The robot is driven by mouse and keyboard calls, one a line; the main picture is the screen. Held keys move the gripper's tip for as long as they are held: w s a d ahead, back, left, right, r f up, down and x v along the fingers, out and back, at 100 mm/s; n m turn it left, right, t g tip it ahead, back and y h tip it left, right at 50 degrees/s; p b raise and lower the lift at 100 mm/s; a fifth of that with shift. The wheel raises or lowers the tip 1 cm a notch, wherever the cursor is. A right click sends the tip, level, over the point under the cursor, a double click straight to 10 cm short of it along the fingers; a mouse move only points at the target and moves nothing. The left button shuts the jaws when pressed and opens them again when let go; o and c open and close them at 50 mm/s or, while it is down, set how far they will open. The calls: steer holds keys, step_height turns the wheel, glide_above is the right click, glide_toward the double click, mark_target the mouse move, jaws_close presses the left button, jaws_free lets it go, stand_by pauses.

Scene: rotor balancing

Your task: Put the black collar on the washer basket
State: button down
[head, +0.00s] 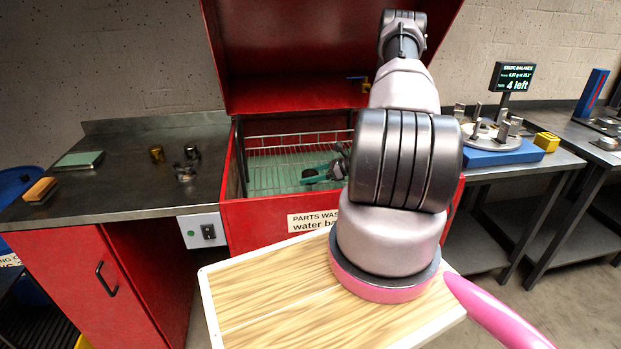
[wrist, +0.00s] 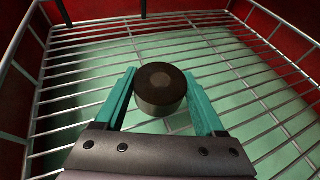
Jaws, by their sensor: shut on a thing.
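The black collar (wrist: 160,88) is a short dark cylinder between the teal fingers of my gripper (wrist: 160,80), which is shut on it. In the head view my gripper (head: 318,174) is inside the red parts washer, over the wire washer basket (head: 290,137). The basket's wire grid (wrist: 84,94) lies under the collar in the wrist view, with green below the wires. I cannot tell whether the collar touches the wires. My arm hides the right part of the basket in the head view.
The red washer lid (head: 290,60) stands open behind the basket. The left bench (head: 120,185) holds small metal parts (head: 185,170), a green pad (head: 79,159) and a brush-like block (head: 40,190). A balance stand (head: 490,135) is on the right bench. Basket side walls (wrist: 300,45) rise around my gripper.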

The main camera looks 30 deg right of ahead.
steer(key=shift+f, duration=0.35)
steer(key=shift+f, duration=0.15)
jaws_free()
